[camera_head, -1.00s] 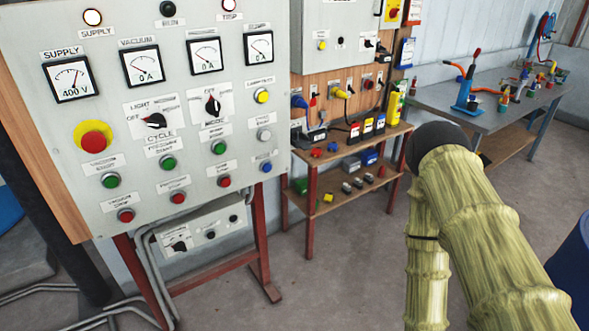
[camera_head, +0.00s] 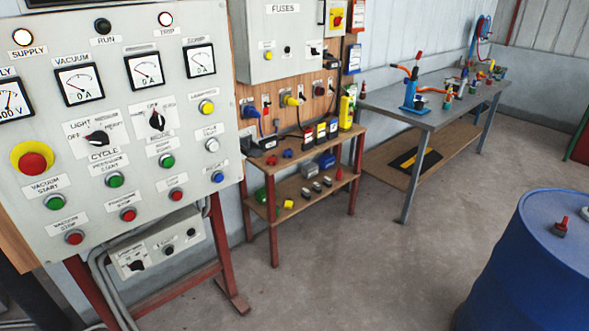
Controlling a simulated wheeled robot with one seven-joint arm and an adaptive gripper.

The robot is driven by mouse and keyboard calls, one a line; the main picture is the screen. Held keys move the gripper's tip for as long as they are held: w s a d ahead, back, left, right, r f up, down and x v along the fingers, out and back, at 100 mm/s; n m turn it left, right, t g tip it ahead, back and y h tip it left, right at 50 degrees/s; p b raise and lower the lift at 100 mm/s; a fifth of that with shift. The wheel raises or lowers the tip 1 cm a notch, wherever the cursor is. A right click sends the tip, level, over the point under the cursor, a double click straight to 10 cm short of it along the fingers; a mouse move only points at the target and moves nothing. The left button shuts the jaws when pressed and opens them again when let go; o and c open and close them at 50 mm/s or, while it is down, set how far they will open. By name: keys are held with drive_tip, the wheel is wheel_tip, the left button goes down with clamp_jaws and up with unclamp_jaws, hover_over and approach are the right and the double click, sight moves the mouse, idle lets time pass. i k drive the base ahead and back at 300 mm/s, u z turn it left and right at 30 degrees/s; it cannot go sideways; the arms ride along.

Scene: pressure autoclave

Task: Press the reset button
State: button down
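The grey control panel (camera_head: 60,132) fills the left of the view. Its right-hand column has a yellow button (camera_head: 206,107), a white button (camera_head: 212,145) and a blue button (camera_head: 218,177). The small labels by the white and blue buttons are too blurred to read, so I cannot tell from them which is the reset button. Green buttons (camera_head: 115,180) and red buttons (camera_head: 128,214) sit to their left. A large red mushroom button (camera_head: 33,163) with a yellow collar is at the far left. My gripper is not in view.
A wooden shelf unit (camera_head: 345,135) with small parts stands right of the panel. A metal workbench (camera_head: 440,110) with tools is at the back right. A blue drum (camera_head: 520,265) stands at front right. The grey floor (camera_head: 370,255) between them is clear.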

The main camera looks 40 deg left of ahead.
sight(218, 178)
drive_tip(key=z, duration=0.5)
drive_tip(key=k, duration=1.45)
drive_tip(key=u, duration=2.1)
drive_tip(key=i, duration=0.5)
